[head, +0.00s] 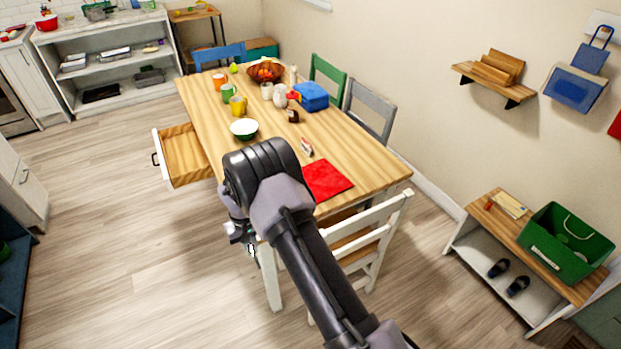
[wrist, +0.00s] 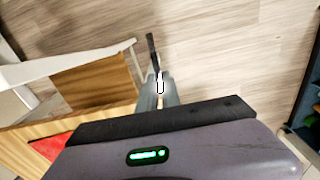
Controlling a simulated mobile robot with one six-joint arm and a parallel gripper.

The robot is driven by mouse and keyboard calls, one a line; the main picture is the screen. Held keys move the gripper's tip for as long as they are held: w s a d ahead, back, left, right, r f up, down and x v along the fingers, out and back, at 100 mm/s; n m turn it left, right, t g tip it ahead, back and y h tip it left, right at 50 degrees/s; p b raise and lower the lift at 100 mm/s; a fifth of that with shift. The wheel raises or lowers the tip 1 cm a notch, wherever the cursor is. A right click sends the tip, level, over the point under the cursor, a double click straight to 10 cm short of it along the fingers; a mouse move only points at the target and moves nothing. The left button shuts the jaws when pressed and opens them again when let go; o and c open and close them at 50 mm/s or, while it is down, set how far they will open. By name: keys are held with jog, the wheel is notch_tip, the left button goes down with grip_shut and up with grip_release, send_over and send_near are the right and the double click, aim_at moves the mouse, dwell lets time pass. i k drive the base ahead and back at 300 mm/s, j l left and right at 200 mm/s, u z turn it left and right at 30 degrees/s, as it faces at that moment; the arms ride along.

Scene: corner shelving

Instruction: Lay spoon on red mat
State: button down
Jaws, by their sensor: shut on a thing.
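The red mat (head: 326,180) lies flat and bare on the near right end of the wooden table in the head view. A corner of it shows at the lower left of the wrist view (wrist: 45,147). My gripper (head: 243,236) is off the table's near left side, over the floor. In the wrist view my gripper (wrist: 160,92) is shut on a thin dark piece (wrist: 152,50) with a pale end, which I take to be the spoon. Its bowl cannot be made out. In the head view my arm hides most of it.
A white chair (head: 372,232) stands at the table's near end. An open drawer (head: 184,157) juts out on the left. The floor at left is clear.

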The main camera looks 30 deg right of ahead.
aim_at(328, 176)
jog(key=i+l, duration=0.25)
jog(key=l, duration=0.15)
jog(key=i+l, duration=0.5)
jog(key=l, duration=0.25)
jog(key=i+l, duration=0.25)
jog(key=l, duration=0.15)
